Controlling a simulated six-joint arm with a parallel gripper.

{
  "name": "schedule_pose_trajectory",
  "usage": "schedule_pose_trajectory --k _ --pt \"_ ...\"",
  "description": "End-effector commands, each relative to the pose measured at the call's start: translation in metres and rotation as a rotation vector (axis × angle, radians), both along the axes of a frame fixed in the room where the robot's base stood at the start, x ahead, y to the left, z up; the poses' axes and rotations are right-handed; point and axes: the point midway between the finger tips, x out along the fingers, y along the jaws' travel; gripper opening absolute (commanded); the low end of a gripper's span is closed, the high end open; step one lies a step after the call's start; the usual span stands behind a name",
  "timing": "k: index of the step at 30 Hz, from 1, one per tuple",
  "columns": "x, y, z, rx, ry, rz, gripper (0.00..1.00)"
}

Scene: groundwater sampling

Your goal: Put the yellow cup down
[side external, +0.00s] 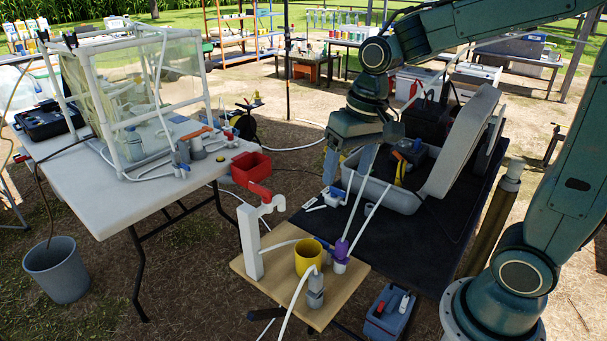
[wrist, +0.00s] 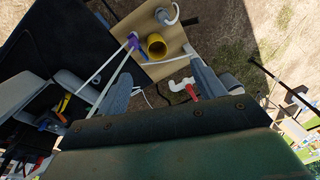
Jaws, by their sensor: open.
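The yellow cup (side external: 308,260) stands upright on a small wooden board (side external: 352,268) in the side view, with its open top facing up. It also shows in the wrist view (wrist: 156,46), beyond and between my fingertips. My gripper (side external: 346,172) is open and empty, pointing down in the air above and behind the board, clear of the cup. In the wrist view its two fingers (wrist: 160,72) are spread wide with nothing between them. A white tap post (side external: 250,242) with a red handle stands on the board to the left of the cup.
A purple fitting with white tubes (side external: 341,250) stands right of the cup, and a grey fitting (side external: 315,288) in front. An open grey case (side external: 404,196) lies on a dark mat behind. A white table (side external: 125,200) with a red bin (side external: 250,167) is left.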

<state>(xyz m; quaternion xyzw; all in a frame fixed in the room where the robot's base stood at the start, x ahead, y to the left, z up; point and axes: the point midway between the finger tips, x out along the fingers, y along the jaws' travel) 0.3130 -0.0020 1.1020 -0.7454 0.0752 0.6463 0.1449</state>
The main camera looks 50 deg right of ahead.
Motion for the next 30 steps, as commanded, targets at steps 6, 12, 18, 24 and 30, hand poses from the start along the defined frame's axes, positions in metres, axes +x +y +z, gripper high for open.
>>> schedule_pose_trajectory --k 6,12,18,24,30 --pt "-0.038 0.003 0.025 -0.043 -0.102 0.081 0.69" --pt "-0.073 0.004 0.038 -0.086 -0.189 0.153 0.69" --pt "-0.106 0.004 0.043 -0.129 -0.272 0.220 0.69" --pt "-0.127 0.002 0.043 -0.162 -0.329 0.264 0.69" --pt "-0.134 0.002 0.042 -0.173 -0.346 0.282 0.69"
